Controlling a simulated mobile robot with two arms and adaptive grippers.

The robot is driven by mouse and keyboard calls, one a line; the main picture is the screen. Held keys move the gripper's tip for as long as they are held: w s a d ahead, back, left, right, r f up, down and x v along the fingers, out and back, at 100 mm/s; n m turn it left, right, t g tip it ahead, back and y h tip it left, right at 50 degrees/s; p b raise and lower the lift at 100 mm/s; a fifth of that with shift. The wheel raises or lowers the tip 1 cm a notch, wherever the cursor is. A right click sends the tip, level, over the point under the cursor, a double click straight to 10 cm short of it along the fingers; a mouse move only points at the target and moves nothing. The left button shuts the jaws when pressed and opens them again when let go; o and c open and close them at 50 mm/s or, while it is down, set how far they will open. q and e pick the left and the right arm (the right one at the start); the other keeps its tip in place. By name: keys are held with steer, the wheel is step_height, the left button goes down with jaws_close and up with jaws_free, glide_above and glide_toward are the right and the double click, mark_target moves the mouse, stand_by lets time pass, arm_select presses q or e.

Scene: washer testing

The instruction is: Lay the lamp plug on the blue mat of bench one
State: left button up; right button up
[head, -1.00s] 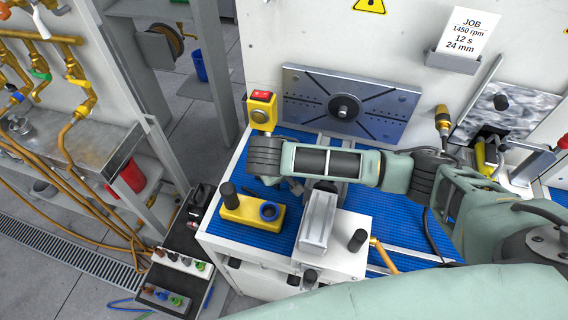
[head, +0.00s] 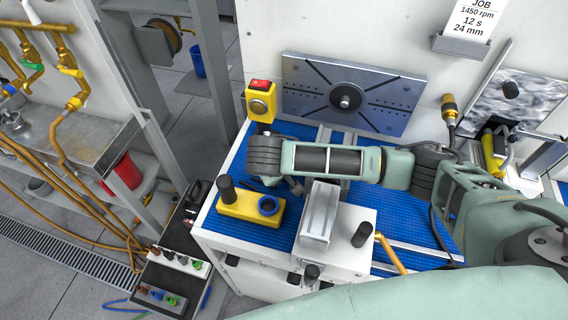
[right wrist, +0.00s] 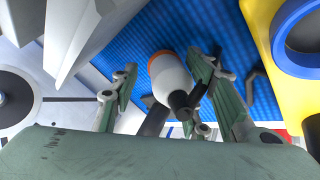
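A white plug-like piece (right wrist: 170,80) with an orange band and a black end shows in the right wrist view; I take it for the lamp plug. It lies between the two green fingers of my right gripper (right wrist: 166,70), over the blue mat (right wrist: 135,40). Narrow gaps show between the fingers and the piece, so the gripper looks open around it. Whether it touches the mat is hard to tell. In the head view the right arm reaches in over the blue mat (head: 272,240), and the wrist hides the plug and most of the gripper. My left gripper is not in view.
A yellow block (head: 235,205) with a black knob and blue ring stands left of the gripper. A grey-white fixture (head: 318,215) stands close in front. A yellow switch box (head: 260,103) and slotted metal plate (head: 345,97) are behind. Bare mat lies near the front left.

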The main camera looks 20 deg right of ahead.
steer(key=shift+o, duration=0.3)
steer(key=v, duration=1.2)
steer(key=shift+f, duration=0.1)
stand_by(0.3)
